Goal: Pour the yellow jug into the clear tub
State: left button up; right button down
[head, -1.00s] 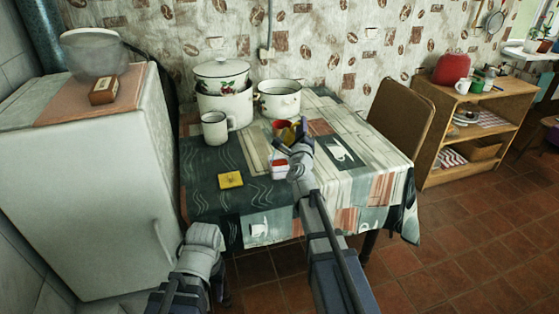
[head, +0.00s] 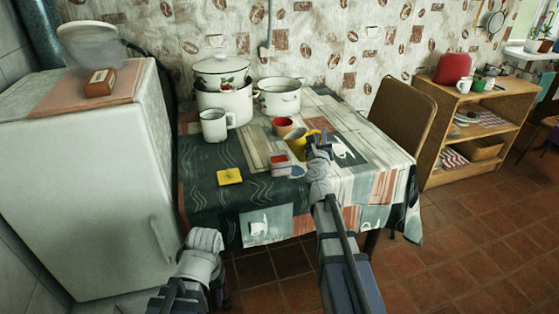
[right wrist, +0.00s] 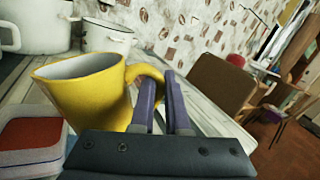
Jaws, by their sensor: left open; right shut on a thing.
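The yellow jug (head: 297,146) is near the table's middle, roughly upright with a slight tilt. In the right wrist view the jug (right wrist: 88,98) shows a pale inside, with no contents visible from this angle. My right gripper (head: 318,142) is shut on its handle, from the right side. The clear tub (head: 280,164) stands just left of and nearer than the jug, with red contents; it also shows in the right wrist view (right wrist: 30,158). My left gripper (head: 219,288) is open, low in front of the table, mostly hidden by its own arm.
A cup with red inside (head: 283,126) stands behind the jug. A white mug (head: 214,127), a lidded pot (head: 222,104) and an open pot (head: 279,98) stand farther back. A yellow square (head: 230,176) lies left of the tub. The table's right side is clear; a chair (head: 402,113) stands beyond.

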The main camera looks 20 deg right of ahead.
jog(key=shift+s+d+f+m+g+b, duration=0.15)
jog(key=shift+d+f+m+b, duration=0.55)
jog(key=shift+f, duration=0.3)
jog(key=shift+s+d+f+m+g+b, duration=0.1)
jog(key=shift+d+f+m+b, duration=0.4)
jog(key=shift+f+m, duration=0.4)
jog(key=shift+s+d+f+m+g+b, duration=0.15)
jog(key=shift+d+f+m+b, duration=0.3)
jog(key=shift+f+m+b, duration=0.45)
jog(key=shift+f, duration=0.15)
notch_tip(320, 180, up, 5)
jog(key=p, duration=0.5)
jog(key=shift+p, duration=0.3)
notch_tip(320, 180, up, 21)
jog(key=p, duration=2.1)
jog(key=shift+r, duration=0.2)
jog(key=shift+f, duration=0.1)
